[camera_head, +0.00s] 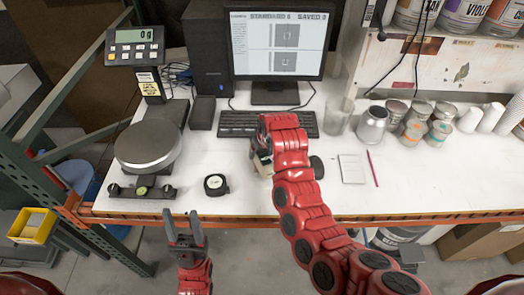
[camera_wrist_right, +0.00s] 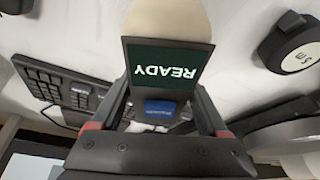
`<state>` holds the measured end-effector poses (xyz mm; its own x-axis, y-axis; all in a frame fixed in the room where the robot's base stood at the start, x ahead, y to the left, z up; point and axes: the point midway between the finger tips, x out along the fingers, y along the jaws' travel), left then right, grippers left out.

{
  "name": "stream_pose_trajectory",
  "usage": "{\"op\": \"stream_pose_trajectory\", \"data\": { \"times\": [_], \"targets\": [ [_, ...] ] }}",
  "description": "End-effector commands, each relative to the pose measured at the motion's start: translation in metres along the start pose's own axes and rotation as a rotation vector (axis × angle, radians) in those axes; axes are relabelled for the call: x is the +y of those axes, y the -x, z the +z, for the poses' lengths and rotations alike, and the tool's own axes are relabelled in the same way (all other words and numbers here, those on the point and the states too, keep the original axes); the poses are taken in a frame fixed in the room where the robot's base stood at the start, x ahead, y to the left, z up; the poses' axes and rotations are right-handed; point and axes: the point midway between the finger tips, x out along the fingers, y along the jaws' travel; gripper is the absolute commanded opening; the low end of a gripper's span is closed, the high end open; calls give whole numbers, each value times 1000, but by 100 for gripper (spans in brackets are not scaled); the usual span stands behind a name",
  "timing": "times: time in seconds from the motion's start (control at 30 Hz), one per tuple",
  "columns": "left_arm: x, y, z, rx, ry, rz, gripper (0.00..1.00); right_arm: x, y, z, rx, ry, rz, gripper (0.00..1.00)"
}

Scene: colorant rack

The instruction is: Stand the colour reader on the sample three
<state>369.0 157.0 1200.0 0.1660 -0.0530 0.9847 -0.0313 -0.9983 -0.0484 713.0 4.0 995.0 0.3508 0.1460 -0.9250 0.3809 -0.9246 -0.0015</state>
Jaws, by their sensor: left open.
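The colour reader (camera_wrist_right: 168,68) has a dark screen reading READY, upside down in the right wrist view, a blue button and a cream body. In the head view a little of the reader (camera_head: 262,165) shows below my right gripper (camera_head: 263,152), in front of the keyboard. The right fingers lie along both sides of the reader and look shut on it. I cannot tell whether it touches the table. My left gripper (camera_head: 185,222) is open and empty, before the table's front edge. I cannot make out which thing is sample three.
A scale (camera_head: 148,147), a black tape measure (camera_head: 216,185) and a level (camera_head: 141,191) are at the left. A keyboard (camera_head: 265,124) lies behind. A glass (camera_head: 338,115), small cans (camera_head: 413,133), a notepad (camera_head: 351,168) and a red pencil (camera_head: 373,168) are at the right. The front right table is clear.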

Motion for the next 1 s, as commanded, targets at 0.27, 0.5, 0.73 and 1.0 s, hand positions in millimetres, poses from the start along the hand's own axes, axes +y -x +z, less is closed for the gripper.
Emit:
{"op": "stream_pose_trajectory", "data": {
  "times": [0.27, 0.5, 0.73, 1.0],
  "targets": [
    [0, 0, 0, 0, 0, 0, 50, 0, 0, 0, 0, 0, 0, 100],
    [0, 2, 0, 0, 0, 0, 50, 0, 7, -2, 3, 2, 2, 100],
    [1, 18, 3, 0, 0, 0, 50, 0, 39, -2, 8, 0, 2, 100],
    [1, 12, 2, 0, 0, 0, 50, 0, 103, -2, -2, -1, -3, 100]
  ]
}}
